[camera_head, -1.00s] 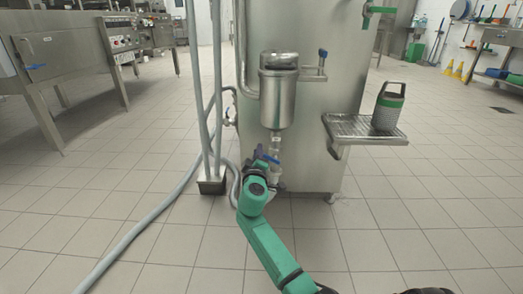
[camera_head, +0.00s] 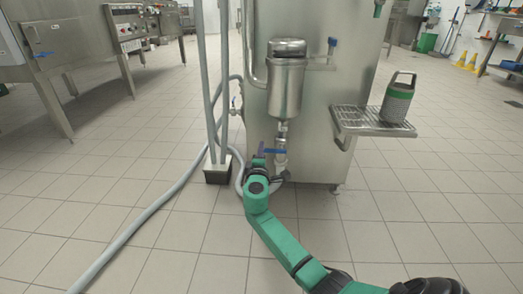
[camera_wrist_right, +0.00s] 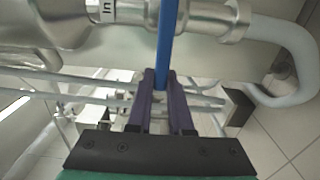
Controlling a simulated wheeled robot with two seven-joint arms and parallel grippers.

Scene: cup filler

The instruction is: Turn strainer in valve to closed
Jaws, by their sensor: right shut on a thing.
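The steel strainer (camera_head: 286,88) hangs upright on the front of the large steel tank. Below it is the strainer's lower valve, with a blue lever handle (camera_head: 275,151) that looks roughly level. My right gripper (camera_head: 261,155) is at the left end of this handle. In the right wrist view, the purple fingers (camera_wrist_right: 159,85) are shut on the end of the blue handle (camera_wrist_right: 165,42), which runs up between steel pipework. A label reading "In" (camera_wrist_right: 106,11) is on the pipe beside it. My left gripper is not in view.
A drip shelf (camera_head: 372,122) with a grey-green container (camera_head: 398,98) juts out at the tank's right. Vertical pipes and a grey hose (camera_head: 165,200) stand left of the valve. Another blue-handled valve (camera_head: 332,45) is at the strainer's upper right. The tiled floor in front is open.

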